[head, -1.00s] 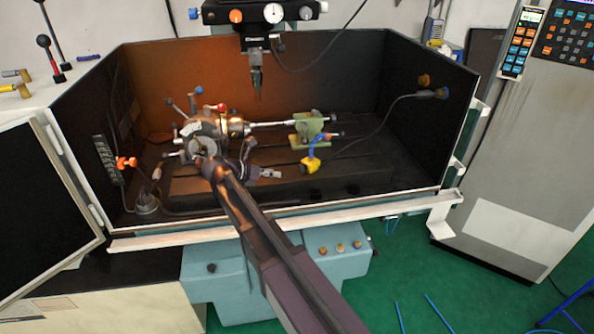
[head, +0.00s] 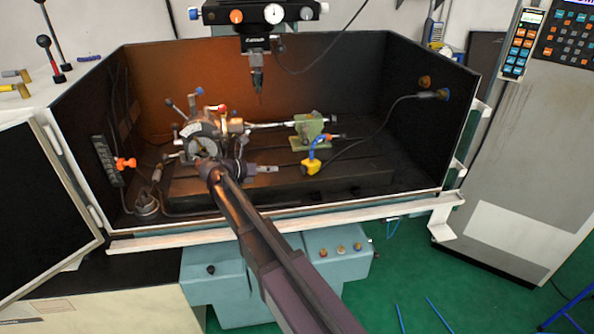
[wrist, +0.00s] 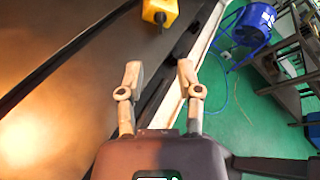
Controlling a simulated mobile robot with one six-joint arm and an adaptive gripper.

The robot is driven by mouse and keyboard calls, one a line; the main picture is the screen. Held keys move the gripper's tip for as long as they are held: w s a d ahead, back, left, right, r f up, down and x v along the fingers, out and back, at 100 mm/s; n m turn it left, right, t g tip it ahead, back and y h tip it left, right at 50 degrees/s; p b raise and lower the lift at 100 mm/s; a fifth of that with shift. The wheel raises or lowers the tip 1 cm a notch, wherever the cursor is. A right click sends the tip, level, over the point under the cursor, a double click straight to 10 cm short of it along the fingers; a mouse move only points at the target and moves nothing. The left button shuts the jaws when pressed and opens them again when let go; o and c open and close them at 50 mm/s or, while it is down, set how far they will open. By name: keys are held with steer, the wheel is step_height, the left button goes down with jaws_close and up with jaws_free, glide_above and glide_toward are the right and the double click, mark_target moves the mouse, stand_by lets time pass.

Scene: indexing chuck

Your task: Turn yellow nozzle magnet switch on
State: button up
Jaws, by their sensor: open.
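The yellow nozzle magnet (head: 311,167) sits on the dark machine table, with a blue nozzle hose (head: 313,149) rising from it. In the wrist view the yellow magnet block (wrist: 161,11) is at the top, partly cut off by the frame edge. A small dark round spot shows on its near face; I cannot tell whether it is the switch or how it is set. My gripper (wrist: 160,72) is open and empty, with its two fingers pointing toward the magnet and apart from it. In the head view my gripper (head: 272,169) is left of the magnet.
The indexing chuck (head: 203,137) stands left of the magnet, beside and behind my arm. A green tailstock (head: 309,130) stands behind the magnet. The spindle tool (head: 257,80) hangs above. The light front rail (head: 300,221) borders the enclosure. The table right of the magnet is mostly clear.

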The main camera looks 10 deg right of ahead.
mark_target(300, 168)
steer(key=b+x, duration=0.3)
steer(key=x, duration=0.9)
steer(key=shift+b, duration=0.4)
